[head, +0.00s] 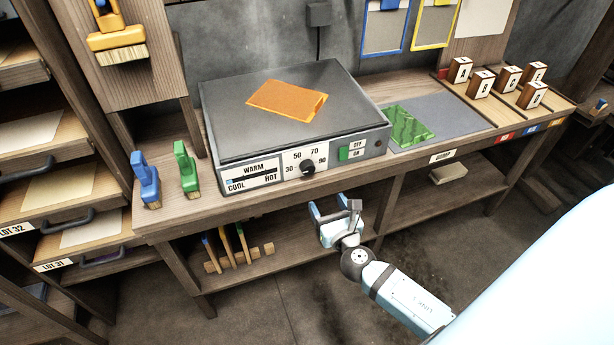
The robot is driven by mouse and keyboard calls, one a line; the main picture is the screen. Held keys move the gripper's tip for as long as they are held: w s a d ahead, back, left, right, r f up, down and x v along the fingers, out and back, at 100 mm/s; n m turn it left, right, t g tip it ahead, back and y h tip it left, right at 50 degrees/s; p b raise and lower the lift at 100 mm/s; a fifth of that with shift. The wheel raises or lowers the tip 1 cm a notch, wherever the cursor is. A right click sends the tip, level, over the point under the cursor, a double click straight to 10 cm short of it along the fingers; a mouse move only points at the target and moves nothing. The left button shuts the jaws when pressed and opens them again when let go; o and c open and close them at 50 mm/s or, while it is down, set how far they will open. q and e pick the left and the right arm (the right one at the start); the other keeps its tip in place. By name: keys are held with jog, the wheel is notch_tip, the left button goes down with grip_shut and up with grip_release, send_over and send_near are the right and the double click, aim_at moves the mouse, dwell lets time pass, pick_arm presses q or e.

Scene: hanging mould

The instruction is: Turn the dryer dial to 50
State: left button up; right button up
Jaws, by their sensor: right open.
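The dryer (225,145) is a grey box with a dark flat top, standing on the wooden bench. Its black round dial (308,168) is on the front face, ringed by the marks 30, 50, 70 and 90. The dial's pointer is too small to read. Left of it is a gauge (252,176) marked COOL, WARM and HOT, with a little blue at the cool end. My right gripper (334,209) is open and empty, in front of the bench and below the dial, apart from it. My left gripper is not in view.
An orange sheet (286,100) lies on the dryer top. A green OFF/ON switch (344,154) is right of the dial. Blue (147,180) and green (186,170) brushes stand left. A green piece (408,126) lies right, with several wooden blocks beyond. The space before the dial looks clear.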

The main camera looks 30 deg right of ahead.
aim_at(309, 171)
jog(key=x, duration=1.2)
jog(key=shift+w+p, duration=0.1)
jog(key=shift+p, duration=0.3)
jog(key=c, duration=0.9)
